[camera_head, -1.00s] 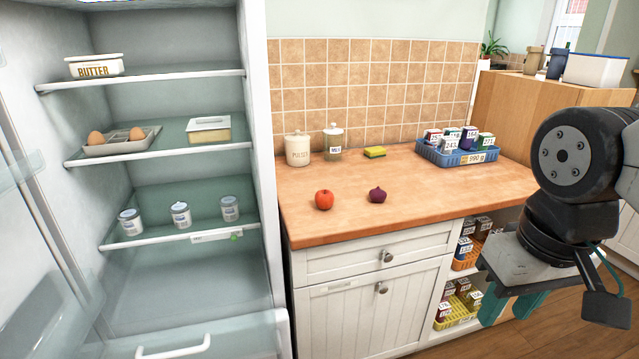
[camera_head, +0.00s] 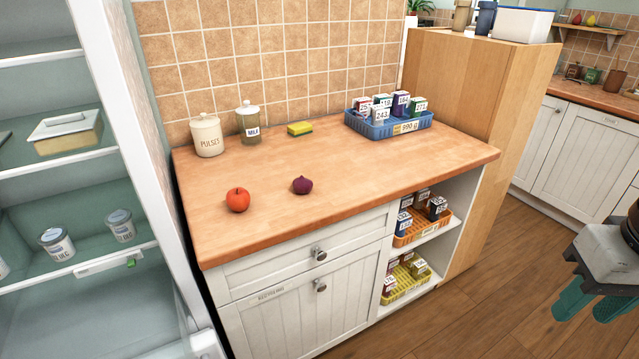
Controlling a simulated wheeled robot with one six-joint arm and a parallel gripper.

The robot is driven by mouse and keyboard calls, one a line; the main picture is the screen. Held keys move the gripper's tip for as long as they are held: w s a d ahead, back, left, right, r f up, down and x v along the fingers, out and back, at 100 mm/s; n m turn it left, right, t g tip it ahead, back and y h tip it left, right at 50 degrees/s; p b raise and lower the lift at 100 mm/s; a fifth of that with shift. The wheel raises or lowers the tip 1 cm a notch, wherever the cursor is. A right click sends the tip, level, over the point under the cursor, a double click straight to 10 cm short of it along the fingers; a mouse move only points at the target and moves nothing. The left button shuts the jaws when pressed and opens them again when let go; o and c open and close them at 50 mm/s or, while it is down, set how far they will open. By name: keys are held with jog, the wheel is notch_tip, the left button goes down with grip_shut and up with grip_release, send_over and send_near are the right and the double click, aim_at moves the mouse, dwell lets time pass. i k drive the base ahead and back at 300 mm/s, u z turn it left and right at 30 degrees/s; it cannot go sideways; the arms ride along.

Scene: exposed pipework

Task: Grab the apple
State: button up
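The red apple (camera_head: 238,200) sits on the wooden worktop (camera_head: 340,190), near its front left part. My gripper (camera_head: 585,308) is at the lower right edge of the view, out over the wooden floor and far from the apple. Its two green fingers stand apart with a gap between them, and nothing shows in the gap. Part of my gripper and arm is cut off by the picture's right edge.
A purple onion (camera_head: 302,185) lies right of the apple. Behind stand a PULSES jar (camera_head: 207,136), a MILK jar (camera_head: 249,121), a sponge (camera_head: 300,129) and a blue basket (camera_head: 412,128) of boxes. The open fridge (camera_head: 75,190) is left. The floor (camera_head: 500,270) at right is clear.

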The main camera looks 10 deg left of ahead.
aim_at(238, 198)
jog(key=z, duration=0.35)
jog(key=i, duration=1.15)
jog(key=u, duration=1.6)
